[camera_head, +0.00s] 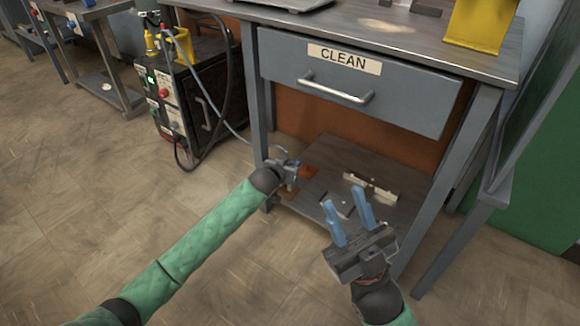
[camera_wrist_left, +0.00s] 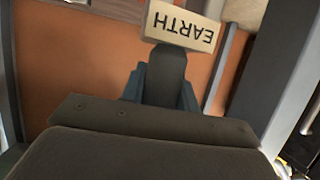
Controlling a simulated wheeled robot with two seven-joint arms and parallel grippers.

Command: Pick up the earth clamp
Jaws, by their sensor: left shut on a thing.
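My left gripper (camera_head: 286,167) is at the front left leg of the workbench, beside its lower shelf. It is shut on the earth clamp. In the left wrist view the dark part of the earth clamp (camera_wrist_left: 165,80) sits between the blue fingers, with a cream tag (camera_wrist_left: 182,26) reading EARTH upside down above it. Most of the clamp's shape is hidden by the gripper. My right gripper (camera_head: 348,217) is open and empty, its two blue fingers spread in front of the lower shelf.
The workbench (camera_head: 400,40) has a drawer (camera_head: 350,85) labelled CLEAN. Its lower shelf (camera_head: 330,170) holds a pale bracket-like piece (camera_head: 370,187) and small metal parts. A welding machine (camera_head: 170,95) with cables stands left of the bench. Open floor (camera_head: 90,190) lies to the left.

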